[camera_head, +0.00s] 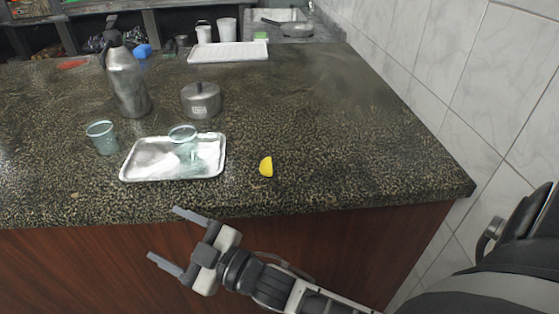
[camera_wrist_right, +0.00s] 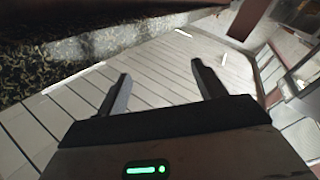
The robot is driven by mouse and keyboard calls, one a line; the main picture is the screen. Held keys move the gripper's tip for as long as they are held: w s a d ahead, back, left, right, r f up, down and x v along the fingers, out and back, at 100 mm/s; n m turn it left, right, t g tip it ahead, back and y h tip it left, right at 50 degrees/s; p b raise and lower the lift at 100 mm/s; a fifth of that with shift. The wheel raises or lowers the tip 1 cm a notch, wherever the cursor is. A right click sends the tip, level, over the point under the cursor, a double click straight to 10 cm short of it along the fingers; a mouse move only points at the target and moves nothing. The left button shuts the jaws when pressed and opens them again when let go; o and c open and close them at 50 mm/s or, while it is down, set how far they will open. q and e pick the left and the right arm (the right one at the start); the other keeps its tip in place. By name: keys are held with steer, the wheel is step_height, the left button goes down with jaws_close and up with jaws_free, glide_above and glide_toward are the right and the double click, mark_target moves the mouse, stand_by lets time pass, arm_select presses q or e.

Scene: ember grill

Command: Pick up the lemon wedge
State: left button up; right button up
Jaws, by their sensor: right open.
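The lemon wedge (camera_head: 266,167) is a small yellow piece on the dark speckled counter (camera_head: 330,150), right of the metal tray, near the counter's front edge. My right gripper (camera_head: 170,238) is in front of the counter, left of the wedge and nearer to me. Its two fingers are apart with nothing between them. In the right wrist view the open fingers (camera_wrist_right: 160,80) point over the floor, and the wedge does not show there. My left gripper is not in view.
A metal tray (camera_head: 128,175) holds a clear cup (camera_head: 184,140); another cup (camera_head: 103,138) stands left of it. A steel flask (camera_head: 127,80) and a lidded pot (camera_head: 201,100) stand behind. The counter right of the wedge is clear up to the tiled wall (camera_head: 420,40).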

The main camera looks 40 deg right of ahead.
steer(key=a+r+n+g+y, duration=0.55)
steer(key=r+n+y, duration=0.45)
steer(key=n, duration=0.3)
steer(key=n+g+h+b, duration=0.6)
steer(key=n+g+h, duration=0.5)
steer(key=n+h, duration=1.1)
glide_toward(270, 160)
steer(key=d+f+n+y, duration=0.1)
steer(key=d+f+y, duration=0.1)
steer(key=f, duration=0.1)
steer(key=shift+w+d+n, duration=0.1)
steer(key=shift+n, duration=0.3)
steer(key=shift+w+f, duration=0.1)
steer(key=shift+f, duration=3)
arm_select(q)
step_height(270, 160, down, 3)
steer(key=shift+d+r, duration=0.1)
arm_select(e)
steer(key=c, duration=1.1)
